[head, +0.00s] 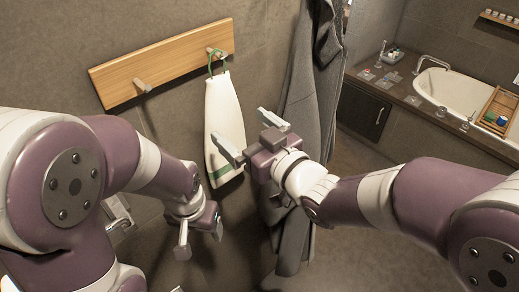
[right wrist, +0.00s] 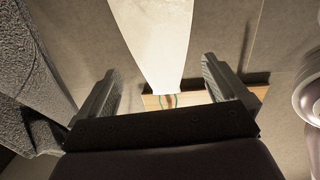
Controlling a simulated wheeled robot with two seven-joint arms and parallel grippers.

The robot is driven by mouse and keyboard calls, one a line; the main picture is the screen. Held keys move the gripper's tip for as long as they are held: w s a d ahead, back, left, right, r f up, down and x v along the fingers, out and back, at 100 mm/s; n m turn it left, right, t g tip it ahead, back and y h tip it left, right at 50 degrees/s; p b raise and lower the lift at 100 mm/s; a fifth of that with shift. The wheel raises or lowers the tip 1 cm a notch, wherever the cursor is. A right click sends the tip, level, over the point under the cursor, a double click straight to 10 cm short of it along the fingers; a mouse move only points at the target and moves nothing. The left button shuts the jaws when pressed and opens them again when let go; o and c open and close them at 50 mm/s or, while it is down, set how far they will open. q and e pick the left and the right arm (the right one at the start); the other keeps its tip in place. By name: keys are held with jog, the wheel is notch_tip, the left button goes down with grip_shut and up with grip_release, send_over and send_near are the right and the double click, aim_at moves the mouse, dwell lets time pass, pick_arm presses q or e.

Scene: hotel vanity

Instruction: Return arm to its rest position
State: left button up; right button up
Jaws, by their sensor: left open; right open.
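A white towel (head: 224,115) with a green stripe near its lower end hangs by a green loop from the right peg of a wooden rack (head: 150,72) on the wall. My right gripper (head: 247,131) is open, just right of the towel. In the right wrist view the towel (right wrist: 155,40) shows beyond and between the open fingers (right wrist: 163,90), with the rack (right wrist: 190,99) behind it; I cannot tell whether they touch. My left gripper (head: 200,240) is open and empty, low at the wall, left of and below the towel.
A grey robe (head: 312,100) hangs right of the towel, close behind my right gripper. The rack's left peg (head: 142,86) is bare. A bathtub (head: 460,98) in a dark counter with small items stands at the right. Floor (head: 375,225) shows clear below the counter.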

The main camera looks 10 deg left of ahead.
pick_arm(q)
notch_tip(320, 180, down, 6)
jog(key=b, duration=0.5)
jog(key=shift+f, duration=0.15)
pick_arm(e)
jog(key=s+d+f+m+g+h, duration=0.3)
jog(key=d+f+h, duration=0.1)
jog(key=d+f, duration=0.4)
jog(key=s+d+f+m+g+h, duration=0.3)
jog(key=s+d+f+g+h, duration=0.1)
jog(key=d+f, duration=0.5)
jog(key=s+d+f+m+g+h, duration=0.3)
jog(key=s+d+f+h, duration=0.1)
jog(key=d+f, duration=0.5)
jog(key=shift+d+m+g+h, duration=0.3)
jog(key=shift+d+h, duration=0.3)
jog(key=shift+d, duration=0.45)
